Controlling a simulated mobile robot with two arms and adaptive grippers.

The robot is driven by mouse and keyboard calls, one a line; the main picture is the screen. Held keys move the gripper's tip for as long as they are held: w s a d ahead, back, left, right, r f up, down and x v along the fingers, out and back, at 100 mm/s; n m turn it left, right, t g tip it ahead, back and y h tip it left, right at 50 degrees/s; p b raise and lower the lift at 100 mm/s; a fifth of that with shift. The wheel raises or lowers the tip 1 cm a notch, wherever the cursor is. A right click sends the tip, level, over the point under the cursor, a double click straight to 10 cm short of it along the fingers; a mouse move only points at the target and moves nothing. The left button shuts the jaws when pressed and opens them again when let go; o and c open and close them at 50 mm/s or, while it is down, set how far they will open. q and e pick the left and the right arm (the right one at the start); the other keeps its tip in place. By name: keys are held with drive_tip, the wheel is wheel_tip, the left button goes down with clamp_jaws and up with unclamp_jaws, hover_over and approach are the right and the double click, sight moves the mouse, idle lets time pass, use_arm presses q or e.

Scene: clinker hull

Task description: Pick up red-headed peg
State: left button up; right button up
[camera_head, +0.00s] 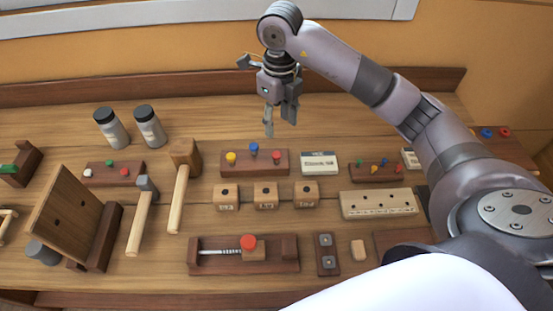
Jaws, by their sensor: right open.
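A red-headed peg (276,155) stands at the right end of a dark wooden rack (253,166) near the middle of the bench. A blue-headed peg (254,149) and a yellow-headed peg (231,158) stand in the same rack. My right gripper (279,126) is open and empty, its fingers pointing down. In the picture it is just above the red-headed peg; its height over the bench is hard to judge. My left gripper is not in view.
Three small drilled blocks (265,195) stand in front of the rack, and a white labelled box (320,163) is to its right. A mallet (183,175) lies to the left. A clamp-like fixture with a red top (249,243) is nearer the front.

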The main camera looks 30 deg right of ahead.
drive_tip(key=p, duration=0.2)
hover_over(277, 154)
drive_tip(key=f, duration=0.7)
drive_tip(key=shift+s+d, duration=0.1)
drive_tip(key=shift+d, duration=0.15)
drive_tip(key=shift+a+f+p, duration=0.15)
drive_tip(key=shift+f+p, duration=0.35)
drive_tip(key=shift+f, duration=0.05)
drive_tip(key=f+p, duration=0.1)
drive_tip(key=f, duration=0.2)
drive_tip(key=shift+a+f+p, duration=0.2)
drive_tip(key=shift+f+p, duration=0.1)
drive_tip(key=shift+p, duration=0.05)
drive_tip(key=shift+f, duration=0.45)
drive_tip(key=c, duration=0.9)
